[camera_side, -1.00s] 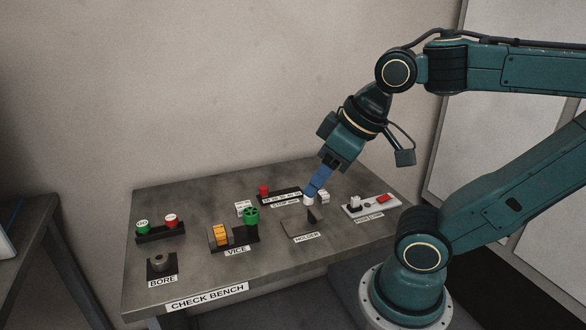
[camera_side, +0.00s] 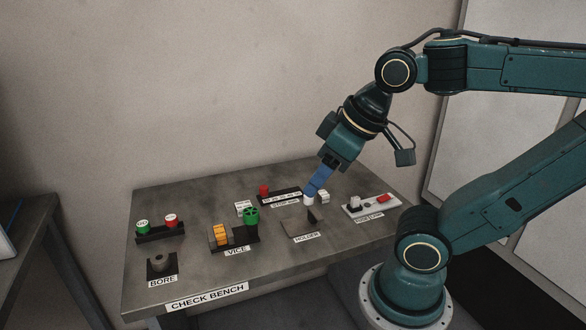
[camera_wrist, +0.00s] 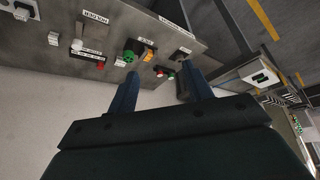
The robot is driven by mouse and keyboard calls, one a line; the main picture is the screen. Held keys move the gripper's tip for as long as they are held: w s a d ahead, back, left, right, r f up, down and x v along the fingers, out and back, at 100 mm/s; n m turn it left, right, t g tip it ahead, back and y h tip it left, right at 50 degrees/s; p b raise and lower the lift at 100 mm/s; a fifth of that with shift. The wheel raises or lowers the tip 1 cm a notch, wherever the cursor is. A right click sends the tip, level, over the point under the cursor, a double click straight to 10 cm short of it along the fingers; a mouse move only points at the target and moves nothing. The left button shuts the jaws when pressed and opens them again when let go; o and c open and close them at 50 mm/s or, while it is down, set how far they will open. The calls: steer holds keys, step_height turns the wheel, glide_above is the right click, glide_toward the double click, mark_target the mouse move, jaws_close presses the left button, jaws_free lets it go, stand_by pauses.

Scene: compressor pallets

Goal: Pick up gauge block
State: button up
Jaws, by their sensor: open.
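My gripper (camera_side: 315,186) points down and left over the back of the check bench (camera_side: 190,272). Its blue fingers are apart with nothing between them, as the wrist view shows (camera_wrist: 161,92). A small white cylinder (camera_side: 309,199) is just below the fingertips in the side view; contact cannot be told. No piece is clearly marked as the gauge block. An orange stepped piece (camera_side: 221,235) is at the left of the vice (camera_side: 238,242), beside its green handwheel (camera_side: 251,216). It also shows in the wrist view (camera_wrist: 148,53), far from the fingers.
The holder plate (camera_side: 299,230) is in front of my gripper. A dark strip (camera_side: 280,198) with a red knob lies behind. A switch plate (camera_side: 371,206) is at the right. The bore block (camera_side: 160,266) and a two-button box (camera_side: 160,233) are at the left.

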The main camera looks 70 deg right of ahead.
steer(key=shift+o, duration=1.2)
